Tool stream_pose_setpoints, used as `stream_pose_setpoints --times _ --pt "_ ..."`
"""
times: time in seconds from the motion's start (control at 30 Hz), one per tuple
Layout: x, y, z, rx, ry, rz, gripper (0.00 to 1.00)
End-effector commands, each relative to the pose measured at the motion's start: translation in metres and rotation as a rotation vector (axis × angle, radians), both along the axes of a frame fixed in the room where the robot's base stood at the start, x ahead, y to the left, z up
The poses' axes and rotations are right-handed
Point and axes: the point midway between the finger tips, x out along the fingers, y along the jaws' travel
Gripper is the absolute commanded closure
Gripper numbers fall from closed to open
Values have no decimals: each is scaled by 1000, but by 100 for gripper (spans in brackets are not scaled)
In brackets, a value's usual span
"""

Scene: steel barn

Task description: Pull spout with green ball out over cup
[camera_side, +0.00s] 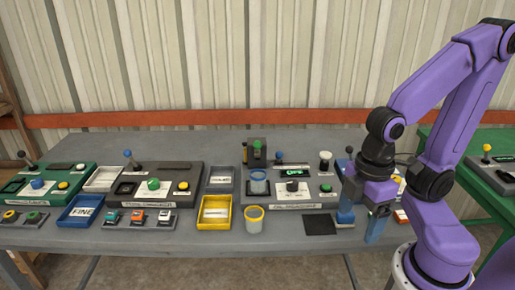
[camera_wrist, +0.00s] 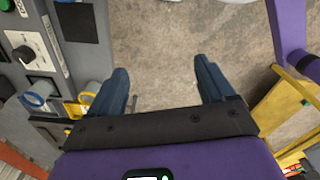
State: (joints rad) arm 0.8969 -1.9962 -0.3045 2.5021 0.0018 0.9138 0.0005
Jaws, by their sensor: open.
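A dark spout block with a green ball on top (camera_side: 257,144) stands at the back left of the grey machine (camera_side: 305,199) in the side view. Below and in front of it, a clear cup with a blue rim (camera_side: 258,184) sits on the machine; the wrist view shows its blue rim (camera_wrist: 33,99) at left. A second cup, with a yellow rim (camera_side: 254,222), stands at the table's front; its rim also shows in the wrist view (camera_wrist: 85,97). My gripper (camera_side: 360,226) is open and empty at the machine's right front, well away from the green ball. The wrist view does not show the ball.
A black square pad (camera_side: 320,222) lies left of my gripper. A yellow tray (camera_side: 217,221) and other control panels fill the table's left. Bare floor shows below my fingers in the wrist view.

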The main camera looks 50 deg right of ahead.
Motion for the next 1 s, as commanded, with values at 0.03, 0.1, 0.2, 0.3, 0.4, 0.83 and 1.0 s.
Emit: stream_pose_setpoints --times 0.03,0.1,0.2,0.3,0.4,0.83,1.0 --pt "0 0 0 0 0 0 18" --pt "0 0 0 0 0 0 24" --pt "4 2 2 0 -1 -5 42" --pt "19 10 9 1 -9 -23 42" --pt "47 22 21 -1 -19 -56 42" --pt "217 30 79 -42 -81 -232 42" --pt "282 4 96 -70 -101 -309 42"
